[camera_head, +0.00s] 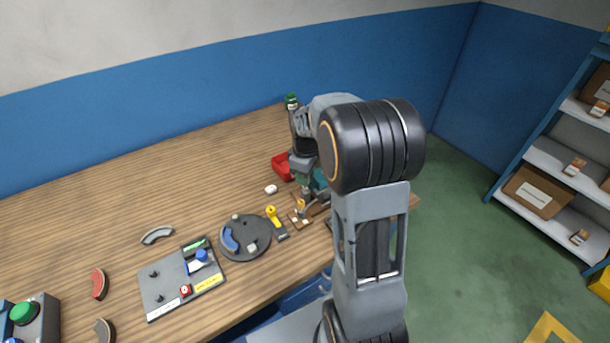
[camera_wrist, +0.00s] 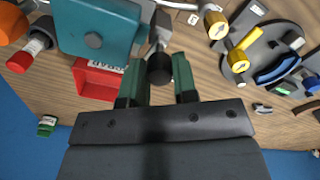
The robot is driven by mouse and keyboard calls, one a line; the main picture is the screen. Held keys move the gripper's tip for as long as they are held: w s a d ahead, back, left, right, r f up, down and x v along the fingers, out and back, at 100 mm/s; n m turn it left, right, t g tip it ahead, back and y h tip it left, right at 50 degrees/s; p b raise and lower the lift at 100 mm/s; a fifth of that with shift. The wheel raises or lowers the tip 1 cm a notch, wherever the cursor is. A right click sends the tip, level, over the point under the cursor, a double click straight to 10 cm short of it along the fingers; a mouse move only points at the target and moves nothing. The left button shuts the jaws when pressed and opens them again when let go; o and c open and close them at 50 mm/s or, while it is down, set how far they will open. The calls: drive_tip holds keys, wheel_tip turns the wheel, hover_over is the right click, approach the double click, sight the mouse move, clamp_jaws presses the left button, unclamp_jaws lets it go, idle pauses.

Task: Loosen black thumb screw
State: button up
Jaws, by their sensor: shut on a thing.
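The black thumb screw (camera_wrist: 160,69) shows as a dark round knob in the wrist view, next to a teal block (camera_wrist: 105,38) with a grey bolt. My gripper (camera_wrist: 161,76) has its two green fingers on either side of the knob and is shut on it. In the head view, my gripper (camera_head: 302,172) is small and partly hidden at the teal block (camera_head: 319,181). The screw cannot be made out there.
A red bin (camera_head: 282,166) stands close behind the gripper. A grey panel (camera_head: 165,299) lies nearer the front. The back-left tabletop is clear.

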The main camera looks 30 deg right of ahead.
drive_tip(key=shift+n, duration=1.1)
drive_tip(key=o, duration=0.9)
wheel_tip(320, 180, up, 14)
drive_tip(key=shift+f, duration=0.1)
idle(0.5)
